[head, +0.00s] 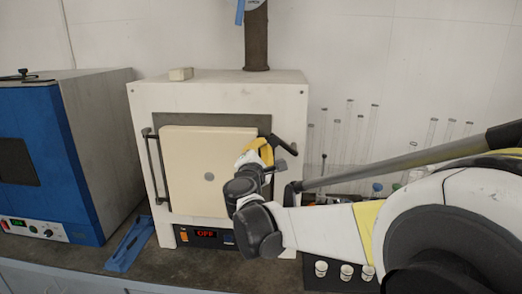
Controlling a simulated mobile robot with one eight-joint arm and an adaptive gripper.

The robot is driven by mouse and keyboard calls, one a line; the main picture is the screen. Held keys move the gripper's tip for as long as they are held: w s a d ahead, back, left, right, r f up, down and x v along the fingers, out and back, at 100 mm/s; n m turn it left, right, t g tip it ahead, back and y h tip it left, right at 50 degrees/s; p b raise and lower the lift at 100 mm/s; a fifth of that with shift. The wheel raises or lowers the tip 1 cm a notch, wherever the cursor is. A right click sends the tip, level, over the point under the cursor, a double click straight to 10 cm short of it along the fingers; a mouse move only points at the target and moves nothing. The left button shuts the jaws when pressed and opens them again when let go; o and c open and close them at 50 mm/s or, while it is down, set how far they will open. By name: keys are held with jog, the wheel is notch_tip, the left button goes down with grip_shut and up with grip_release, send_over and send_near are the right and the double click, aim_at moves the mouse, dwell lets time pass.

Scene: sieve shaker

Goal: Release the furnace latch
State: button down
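The furnace (285,98) is a white box with a closed cream door (205,165) and a display reading "OFF". The latch (286,146) is a dark lever at the door's upper right, sloping down to the right. My gripper (264,153), with yellow and white parts, is at the door's right edge, just left of and below the lever. My wrist and forearm come in from the right and hide the door's lower right side. The fingertips are too small and partly hidden, so I cannot tell whether they touch the latch or are open.
A dark vertical bar (158,172) stands along the door's left side. A blue oven (32,130) is at the left, with a blue tool (130,245) on the bench between. Glass tubes (372,130) stand at the right, and small white cups (346,271) sit at the front right.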

jog(key=d+r+m+g+p, duration=0.1)
jog(key=d+r+m+p, duration=0.3)
jog(key=m, duration=0.6)
jog(key=shift+s+d+r, duration=0.15)
jog(key=shift+d+r, duration=0.95)
jog(key=shift+d, duration=0.9)
